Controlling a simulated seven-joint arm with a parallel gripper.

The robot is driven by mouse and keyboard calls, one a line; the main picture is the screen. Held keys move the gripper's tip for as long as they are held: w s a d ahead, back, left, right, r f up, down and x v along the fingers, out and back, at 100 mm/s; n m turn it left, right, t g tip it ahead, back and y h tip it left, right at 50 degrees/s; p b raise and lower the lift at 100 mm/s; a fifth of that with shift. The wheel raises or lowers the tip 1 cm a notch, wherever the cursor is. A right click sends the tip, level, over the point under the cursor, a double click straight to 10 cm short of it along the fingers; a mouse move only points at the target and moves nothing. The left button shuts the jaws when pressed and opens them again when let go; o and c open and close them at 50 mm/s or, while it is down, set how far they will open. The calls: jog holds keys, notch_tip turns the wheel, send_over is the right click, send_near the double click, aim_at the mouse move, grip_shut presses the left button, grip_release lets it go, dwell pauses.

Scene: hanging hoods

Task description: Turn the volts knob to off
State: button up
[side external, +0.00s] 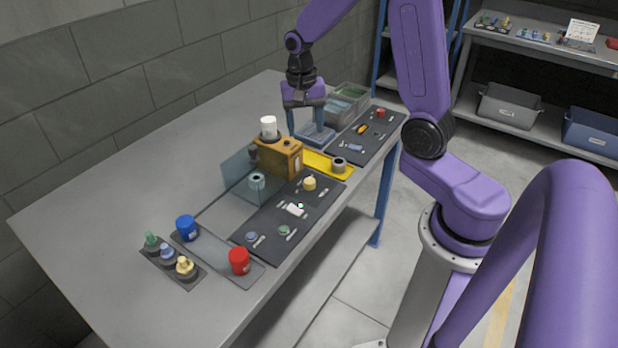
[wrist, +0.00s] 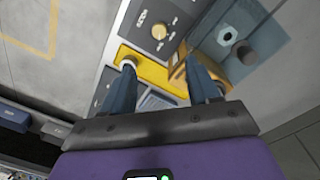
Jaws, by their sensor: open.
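A cream-yellow knob (side external: 309,184) sits on the dark panel (side external: 262,220) along the near edge of the bench. In the wrist view the knob (wrist: 159,31) shows near the top, with marks around it on the panel. The lettering is too small to read, so I cannot confirm the volts label or its setting. My gripper (side external: 307,133) is open and empty, pointing down above the bench behind the yellow plate, apart from the knob. In the wrist view the two fingers of my gripper (wrist: 160,65) are spread, with the knob beyond their tips.
A wooden box (side external: 279,157) with a white cylinder (side external: 268,127) on top stands close to my gripper. A yellow plate (side external: 318,161) holds a grey cup-like part (side external: 339,165). A clear panel (side external: 237,170) stands beside the box. Red (side external: 239,262) and blue (side external: 186,228) cups stand farther along.

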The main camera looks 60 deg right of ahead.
aim_at(309, 180)
jog(key=f, duration=1.1)
jog(key=d+f, duration=0.1)
jog(key=f, duration=0.5)
jog(key=shift+s+f, duration=0.25)
jog(key=shift+s, duration=0.05)
jog(key=c, duration=1)
